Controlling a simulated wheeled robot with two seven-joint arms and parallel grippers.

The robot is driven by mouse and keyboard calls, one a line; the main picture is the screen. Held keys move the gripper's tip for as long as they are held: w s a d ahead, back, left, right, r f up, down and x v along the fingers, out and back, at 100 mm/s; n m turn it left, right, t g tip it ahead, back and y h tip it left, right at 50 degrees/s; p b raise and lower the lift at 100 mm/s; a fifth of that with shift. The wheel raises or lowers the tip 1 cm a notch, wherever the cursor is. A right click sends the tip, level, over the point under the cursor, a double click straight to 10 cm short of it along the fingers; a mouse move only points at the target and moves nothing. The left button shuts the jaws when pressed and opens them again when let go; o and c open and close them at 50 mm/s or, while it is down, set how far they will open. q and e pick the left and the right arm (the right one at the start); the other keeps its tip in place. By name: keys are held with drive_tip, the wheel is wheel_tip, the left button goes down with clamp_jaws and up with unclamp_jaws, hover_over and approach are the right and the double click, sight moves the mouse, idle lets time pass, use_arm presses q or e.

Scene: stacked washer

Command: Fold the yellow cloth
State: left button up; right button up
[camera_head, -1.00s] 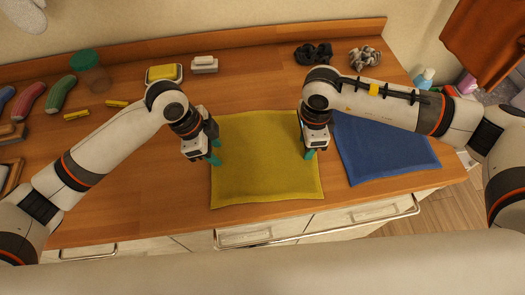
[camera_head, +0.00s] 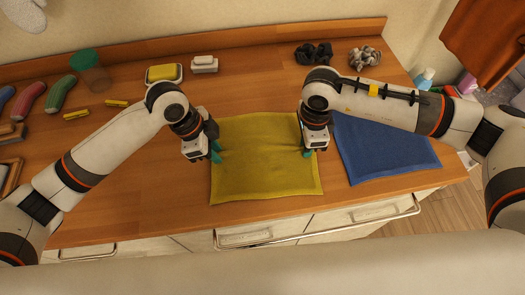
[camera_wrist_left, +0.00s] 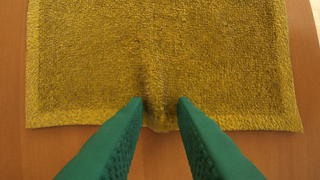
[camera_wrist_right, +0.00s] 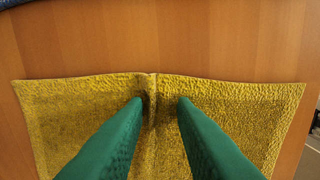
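The yellow cloth (camera_head: 265,175) lies on the wooden counter, mostly flat, with creases across its middle. My left gripper (camera_head: 216,154) is at its left edge, with the cloth pinched into a ridge between the green fingertips. The cloth (camera_wrist_left: 90,60) and left fingertips (camera_wrist_left: 160,101) also show in the left wrist view. My right gripper (camera_head: 308,151) is at the right edge, pinching a similar ridge. The right wrist view shows this cloth edge (camera_wrist_right: 70,100) gathered between the right fingertips (camera_wrist_right: 160,101). Both grippers are low at the counter.
A blue cloth (camera_head: 385,150) lies close to the right of the yellow one. A yellow sponge on a dish (camera_head: 163,73), a white item (camera_head: 204,64) and a green-lidded jar (camera_head: 90,72) stand farther back. The counter's front edge is close below the cloth.

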use_arm(q)
drive_tip(key=shift+f, duration=0.1)
clamp_jaws()
use_arm(e)
clamp_jaws()
